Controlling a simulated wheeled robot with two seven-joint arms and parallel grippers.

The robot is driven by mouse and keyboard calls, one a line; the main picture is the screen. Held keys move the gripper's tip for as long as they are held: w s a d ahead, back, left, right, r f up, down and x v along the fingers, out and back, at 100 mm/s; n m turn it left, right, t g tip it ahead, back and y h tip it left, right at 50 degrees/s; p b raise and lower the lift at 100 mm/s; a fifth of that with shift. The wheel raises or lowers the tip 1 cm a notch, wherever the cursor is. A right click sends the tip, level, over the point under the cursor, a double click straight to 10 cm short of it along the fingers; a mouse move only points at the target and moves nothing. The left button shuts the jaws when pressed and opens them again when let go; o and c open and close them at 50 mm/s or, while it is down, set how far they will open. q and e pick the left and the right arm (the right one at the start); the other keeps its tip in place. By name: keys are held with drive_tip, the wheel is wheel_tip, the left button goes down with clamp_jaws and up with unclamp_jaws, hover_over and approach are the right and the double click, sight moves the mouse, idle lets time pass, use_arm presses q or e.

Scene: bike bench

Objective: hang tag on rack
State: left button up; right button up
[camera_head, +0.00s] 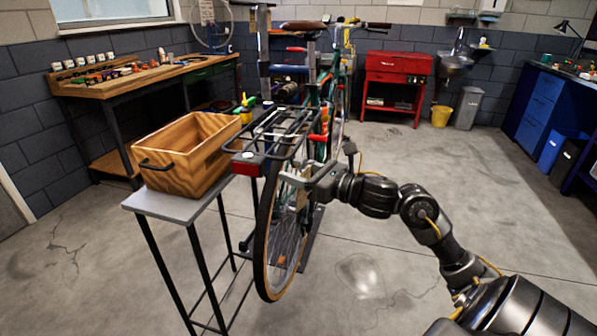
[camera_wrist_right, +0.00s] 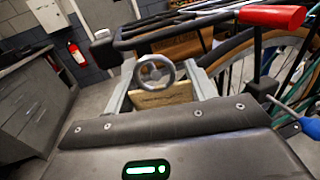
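The tag (camera_wrist_right: 162,96) is a tan plate with a grey ring (camera_wrist_right: 155,72) at its top. My right gripper (camera_wrist_right: 160,80) has one finger on each side of the tag and appears shut on its plate. The ring looks apart from the rail, but depth is unclear. My left gripper is out of view.
A wooden crate (camera_head: 190,150) stands on a grey-topped stand (camera_head: 160,208) left of the bike's rear wheel (camera_head: 283,240). A red tail light (camera_head: 248,163) is at the rack's rear. A workbench (camera_head: 125,80) lines the left wall. The floor to the right is clear.

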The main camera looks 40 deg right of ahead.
drive_tip(key=o, duration=0.5)
drive_tip(key=shift+s, duration=0.1)
drive_tip(key=shift+s+d, duration=0.15)
drive_tip(key=shift+s, duration=0.15)
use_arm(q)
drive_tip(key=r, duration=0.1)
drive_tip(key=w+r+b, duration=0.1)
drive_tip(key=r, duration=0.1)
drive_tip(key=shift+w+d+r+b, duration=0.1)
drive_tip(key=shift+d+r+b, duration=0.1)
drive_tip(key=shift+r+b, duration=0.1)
use_arm(e)
drive_tip(key=v, duration=1)
